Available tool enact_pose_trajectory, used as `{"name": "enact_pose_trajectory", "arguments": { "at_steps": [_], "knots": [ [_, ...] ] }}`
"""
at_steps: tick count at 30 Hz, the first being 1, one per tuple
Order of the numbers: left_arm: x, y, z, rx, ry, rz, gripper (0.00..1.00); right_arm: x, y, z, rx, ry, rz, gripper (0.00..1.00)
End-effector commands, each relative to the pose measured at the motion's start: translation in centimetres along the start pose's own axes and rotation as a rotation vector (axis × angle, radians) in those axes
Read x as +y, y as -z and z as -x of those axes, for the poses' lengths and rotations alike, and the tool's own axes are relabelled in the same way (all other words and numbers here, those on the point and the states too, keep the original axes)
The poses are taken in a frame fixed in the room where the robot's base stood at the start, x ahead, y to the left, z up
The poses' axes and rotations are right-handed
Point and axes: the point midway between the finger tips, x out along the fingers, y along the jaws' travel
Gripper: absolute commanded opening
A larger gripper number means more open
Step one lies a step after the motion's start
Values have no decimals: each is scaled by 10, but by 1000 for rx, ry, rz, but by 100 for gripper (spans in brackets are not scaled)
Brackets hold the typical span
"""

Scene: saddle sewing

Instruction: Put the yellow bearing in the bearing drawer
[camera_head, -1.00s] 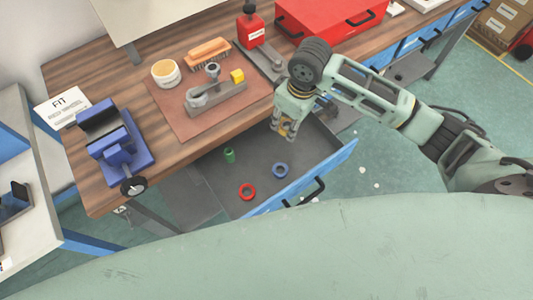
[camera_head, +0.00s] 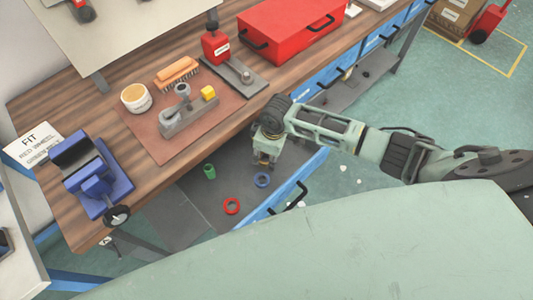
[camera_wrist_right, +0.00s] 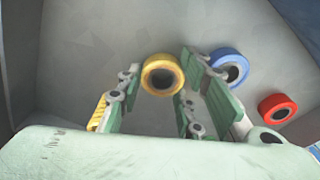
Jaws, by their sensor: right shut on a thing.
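The yellow bearing (camera_wrist_right: 163,60) sits between the fingertips of my right gripper in the right wrist view. My right gripper (camera_head: 263,163) is shut on it. In the head view the gripper points down over the back right part of the open bearing drawer (camera_head: 234,188), near the blue bearing, and the yellow bearing is mostly hidden there. I cannot tell whether it touches the drawer floor. A blue bearing (camera_head: 262,174), a red bearing (camera_head: 232,199) and a green bearing (camera_head: 209,171) are in the drawer. My left gripper is not in view.
The wooden workbench (camera_head: 50,205) edge stands just behind the drawer.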

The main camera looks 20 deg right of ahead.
Motion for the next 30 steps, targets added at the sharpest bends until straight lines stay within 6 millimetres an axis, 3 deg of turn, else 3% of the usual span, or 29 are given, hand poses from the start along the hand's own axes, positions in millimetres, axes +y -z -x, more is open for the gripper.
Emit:
{"name": "enact_pose_trajectory", "arguments": {
  "at_steps": [11,12,17,30],
  "knots": [
    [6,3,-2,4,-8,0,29,0,0,-4,0,0,-1,0],
    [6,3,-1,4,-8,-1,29,1,0,-4,0,-1,0,37],
    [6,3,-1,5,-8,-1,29,0,0,-4,0,0,-1,51],
    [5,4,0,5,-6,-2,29,1,1,6,3,-2,0,52]
  ]
}}
